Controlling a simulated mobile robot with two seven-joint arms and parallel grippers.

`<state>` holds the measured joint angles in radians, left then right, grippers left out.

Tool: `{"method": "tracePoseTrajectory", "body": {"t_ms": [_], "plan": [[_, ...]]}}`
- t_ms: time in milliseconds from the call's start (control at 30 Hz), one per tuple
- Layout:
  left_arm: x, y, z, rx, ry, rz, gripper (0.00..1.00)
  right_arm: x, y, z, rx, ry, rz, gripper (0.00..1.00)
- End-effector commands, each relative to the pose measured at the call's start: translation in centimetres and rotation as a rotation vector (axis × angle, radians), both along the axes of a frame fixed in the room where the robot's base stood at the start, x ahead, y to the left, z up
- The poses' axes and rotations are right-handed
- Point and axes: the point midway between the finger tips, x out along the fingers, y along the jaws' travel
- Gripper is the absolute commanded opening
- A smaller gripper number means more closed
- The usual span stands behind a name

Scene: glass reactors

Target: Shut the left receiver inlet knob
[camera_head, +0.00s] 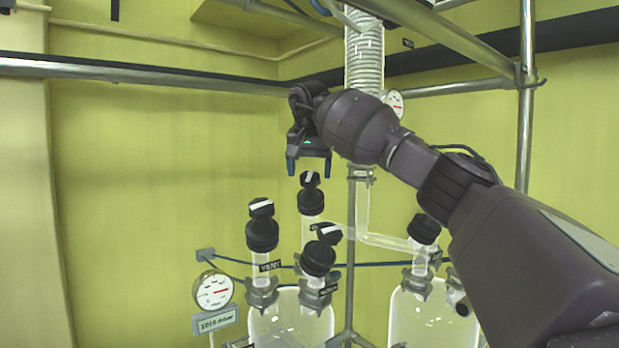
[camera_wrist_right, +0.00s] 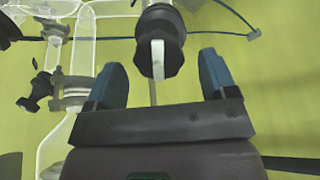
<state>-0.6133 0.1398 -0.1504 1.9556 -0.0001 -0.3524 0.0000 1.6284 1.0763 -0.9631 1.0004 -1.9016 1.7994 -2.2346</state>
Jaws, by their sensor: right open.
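A black knob with a white stripe on its handle (camera_head: 310,180) stands on an upright glass tube behind the left receiver (camera_head: 291,318); it looks like the inlet knob, though I read no label on it. My right gripper (camera_head: 309,166) points down just above this knob, its two blue-tipped fingers open and empty. In the right wrist view the knob (camera_wrist_right: 160,55) shows beyond and between the spread fingers (camera_wrist_right: 161,78), with a gap to each. I cannot tell exactly how far the fingertips are from it. My left gripper is not in view.
A black knob (camera_head: 262,228) with a VENT label and another black knob (camera_head: 319,252) stand close in front on the left receiver. A second vessel (camera_head: 432,318) with its own knob (camera_head: 424,229) is at right. A gauge (camera_head: 213,290) is at left. A coiled glass column (camera_head: 364,62) hangs behind my right arm.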

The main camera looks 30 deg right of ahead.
Motion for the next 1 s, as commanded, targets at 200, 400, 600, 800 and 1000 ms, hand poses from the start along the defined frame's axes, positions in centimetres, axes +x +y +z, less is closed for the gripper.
{"method": "tracePoseTrajectory", "body": {"t_ms": [200, 400, 600, 800, 1000], "plan": [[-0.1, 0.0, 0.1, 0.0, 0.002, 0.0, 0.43, 0.6, -0.5, -1.8, 0.0, 0.0, -0.001, 0.78], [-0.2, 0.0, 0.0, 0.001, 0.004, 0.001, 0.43, 0.8, -0.5, -2.1, 0.0, -0.002, -0.001, 0.78], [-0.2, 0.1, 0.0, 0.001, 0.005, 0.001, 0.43, 0.8, -0.5, -2.1, 0.0, -0.002, -0.001, 0.73], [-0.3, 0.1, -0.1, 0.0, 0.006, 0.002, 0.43, 0.7, -0.5, -2.1, 0.0, -0.002, -0.001, 0.43], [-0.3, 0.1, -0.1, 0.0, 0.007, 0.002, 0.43, 0.8, -0.5, -2.1, 0.001, -0.002, -0.002, 0.29]]}}
